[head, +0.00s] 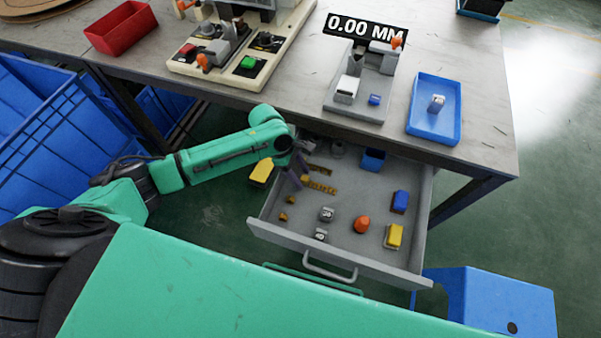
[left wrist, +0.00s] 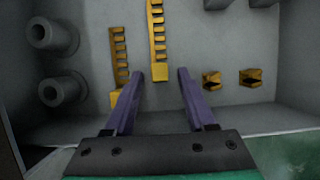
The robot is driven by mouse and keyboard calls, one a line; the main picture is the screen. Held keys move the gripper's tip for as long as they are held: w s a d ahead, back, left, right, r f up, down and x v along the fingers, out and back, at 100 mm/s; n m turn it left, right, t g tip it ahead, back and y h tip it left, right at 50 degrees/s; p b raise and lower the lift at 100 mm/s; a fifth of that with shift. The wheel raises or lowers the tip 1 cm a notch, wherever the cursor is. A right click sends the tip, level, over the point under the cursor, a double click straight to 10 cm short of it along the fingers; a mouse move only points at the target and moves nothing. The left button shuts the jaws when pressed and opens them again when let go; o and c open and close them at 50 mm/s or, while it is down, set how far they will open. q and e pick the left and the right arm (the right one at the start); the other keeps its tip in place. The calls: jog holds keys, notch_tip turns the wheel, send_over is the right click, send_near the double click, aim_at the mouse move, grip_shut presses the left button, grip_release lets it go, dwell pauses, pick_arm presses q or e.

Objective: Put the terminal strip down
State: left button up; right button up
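Two gold comb-like terminal strips lie flat in the open grey drawer. In the head view one strip (head: 321,187) is just right of my left gripper (head: 298,178), and another strip (head: 319,169) lies behind it. In the left wrist view one strip (left wrist: 157,42) has its near block end between the lines of the two purple fingers, and the other strip (left wrist: 118,58) lies to the left, partly behind the left finger. My left gripper (left wrist: 161,75) is open, with a gap on both sides of the strip end and nothing held. My right gripper is not in view.
The drawer (head: 262,229) also holds two small gold clips (left wrist: 211,80), grey cylinders (left wrist: 60,91), an orange part (head: 362,224) and blue and yellow blocks. The workbench (head: 300,100) above carries a gauge stand (head: 357,105) and a blue tray (head: 419,125).

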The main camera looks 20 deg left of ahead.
pick_arm(q)
jog(key=shift+r, duration=0.1)
jog(key=p+v, duration=0.2)
jog(key=v, duration=1)
